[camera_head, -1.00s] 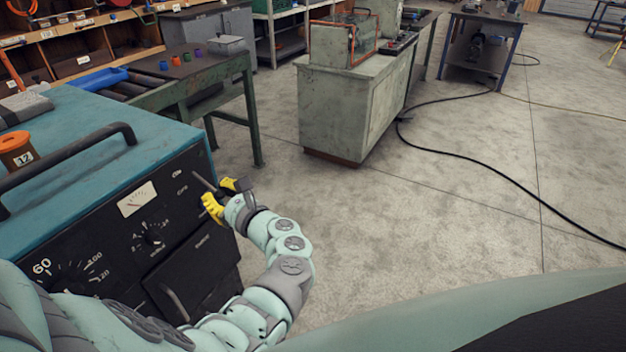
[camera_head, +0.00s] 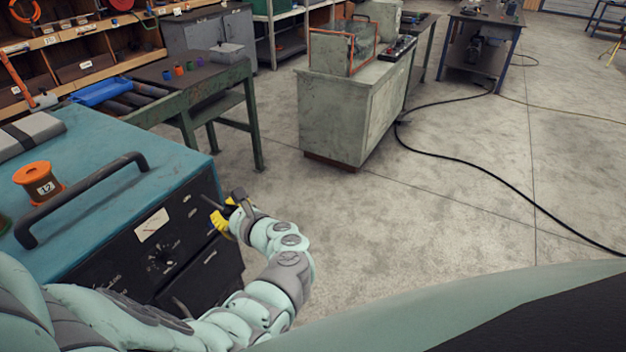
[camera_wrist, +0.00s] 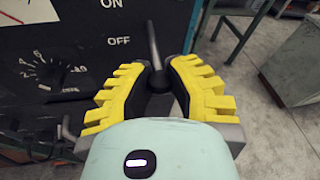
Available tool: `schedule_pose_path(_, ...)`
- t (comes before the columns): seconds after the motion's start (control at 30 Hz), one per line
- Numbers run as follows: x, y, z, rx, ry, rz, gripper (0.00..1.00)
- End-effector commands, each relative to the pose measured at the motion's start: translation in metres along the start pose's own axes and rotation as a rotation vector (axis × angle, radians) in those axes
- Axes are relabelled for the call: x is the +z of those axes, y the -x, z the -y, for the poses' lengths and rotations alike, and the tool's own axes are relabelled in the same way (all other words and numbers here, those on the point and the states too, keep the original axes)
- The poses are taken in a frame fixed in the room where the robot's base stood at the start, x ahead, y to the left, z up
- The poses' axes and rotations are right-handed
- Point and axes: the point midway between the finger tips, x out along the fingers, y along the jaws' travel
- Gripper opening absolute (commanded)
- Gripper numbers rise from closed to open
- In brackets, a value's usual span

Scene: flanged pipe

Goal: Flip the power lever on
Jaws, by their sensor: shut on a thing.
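The power lever (camera_wrist: 153,45) is a dark rod with a rounded knob, standing out from the black front panel (camera_wrist: 90,45) of a teal machine (camera_head: 105,160). The words ON and OFF are printed on the panel just left of it in the wrist view. My gripper (camera_wrist: 160,72), with yellow ribbed fingers, is shut on the knob end, one finger on each side. In the head view my gripper (camera_head: 223,213) is at the panel's right end, and the lever's rod shows only faintly there. I cannot tell which marked position the lever is in.
A black carry handle (camera_head: 90,195) and an orange spool (camera_head: 38,180) are on the machine's top. A green bench (camera_head: 210,95) stands behind it, and a grey cabinet (camera_head: 345,115) farther right. Open concrete floor lies to the right, with a black cable (camera_head: 470,170) across it.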

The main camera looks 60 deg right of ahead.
Motion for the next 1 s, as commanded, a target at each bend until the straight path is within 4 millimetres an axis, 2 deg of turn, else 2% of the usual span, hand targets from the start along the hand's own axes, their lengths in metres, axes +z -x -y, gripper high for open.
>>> schedule_pose_path(0.03,0.017,0.003,0.003,0.013,0.008,-0.034,0.0)
schedule_pose_path(0.3,0.032,0.008,0.008,0.05,0.051,-0.232,0.0)
schedule_pose_path(0.6,0.042,0.007,0.009,0.089,0.087,-0.428,0.0)
schedule_pose_path(1.0,0.047,0.006,0.01,0.115,0.116,-0.568,0.0)
